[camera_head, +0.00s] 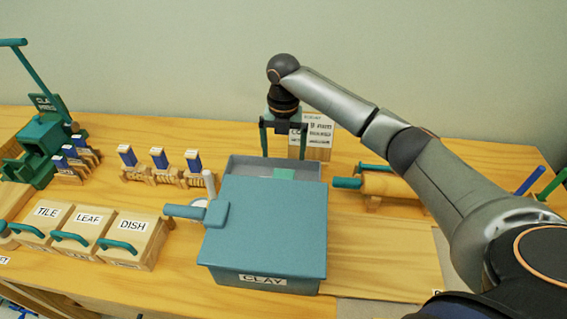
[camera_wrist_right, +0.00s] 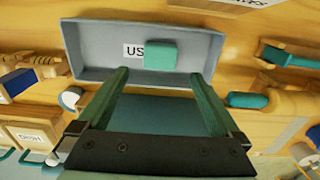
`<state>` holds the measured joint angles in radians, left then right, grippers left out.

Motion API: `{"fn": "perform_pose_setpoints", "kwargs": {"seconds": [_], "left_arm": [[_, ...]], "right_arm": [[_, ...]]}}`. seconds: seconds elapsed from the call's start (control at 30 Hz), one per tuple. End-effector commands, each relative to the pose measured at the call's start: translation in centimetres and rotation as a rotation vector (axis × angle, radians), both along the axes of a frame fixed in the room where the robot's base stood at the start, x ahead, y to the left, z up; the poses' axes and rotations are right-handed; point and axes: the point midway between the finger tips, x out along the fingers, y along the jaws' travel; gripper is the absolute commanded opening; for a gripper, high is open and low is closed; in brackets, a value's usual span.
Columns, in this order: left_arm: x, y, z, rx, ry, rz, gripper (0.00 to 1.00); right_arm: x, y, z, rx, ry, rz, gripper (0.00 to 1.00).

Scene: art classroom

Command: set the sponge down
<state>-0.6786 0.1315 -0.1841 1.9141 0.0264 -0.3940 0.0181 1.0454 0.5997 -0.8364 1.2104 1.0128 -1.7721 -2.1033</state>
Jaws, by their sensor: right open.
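The sponge (camera_head: 284,174) is a small teal-green block. It lies in a grey tray (camera_head: 240,165) behind the blue clay box, whose lid hides part of the tray in the head view. In the right wrist view the sponge (camera_wrist_right: 161,55) rests in the tray (camera_wrist_right: 90,62), over part of a label that starts with "US". My right gripper (camera_head: 284,148) points down above the tray. Its green fingers (camera_wrist_right: 159,74) are spread wide and empty, with the sponge apart from them. My left gripper is not in view.
The blue clay box (camera_head: 265,225) stands directly in front of the tray. A sign (camera_head: 317,132) stands behind it and a rolling pin (camera_head: 390,185) lies to the right. Stamps on a rack (camera_head: 160,163) and labelled wooden boxes (camera_head: 135,240) are to the left.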

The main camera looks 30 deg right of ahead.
Motion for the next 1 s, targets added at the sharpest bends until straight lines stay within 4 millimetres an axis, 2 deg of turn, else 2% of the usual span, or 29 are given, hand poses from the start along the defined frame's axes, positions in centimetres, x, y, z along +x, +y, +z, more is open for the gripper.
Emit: {"fn": "perform_pose_setpoints", "kwargs": {"seconds": [0.1, 0.27, 0.83, 1.0], "left_arm": [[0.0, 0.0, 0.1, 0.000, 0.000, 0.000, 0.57], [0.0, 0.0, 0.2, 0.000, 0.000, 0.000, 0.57], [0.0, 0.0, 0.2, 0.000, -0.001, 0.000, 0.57], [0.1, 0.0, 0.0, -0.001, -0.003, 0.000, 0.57]], "right_arm": [[0.1, 0.0, 2.0, 0.002, -0.003, 0.000, 1.00], [0.0, 0.0, 3.2, 0.001, -0.001, 0.000, 1.00], [0.0, 0.0, 3.5, 0.002, -0.001, -0.001, 1.00], [0.9, 0.2, 4.3, 0.039, -0.066, -0.070, 1.00]]}}
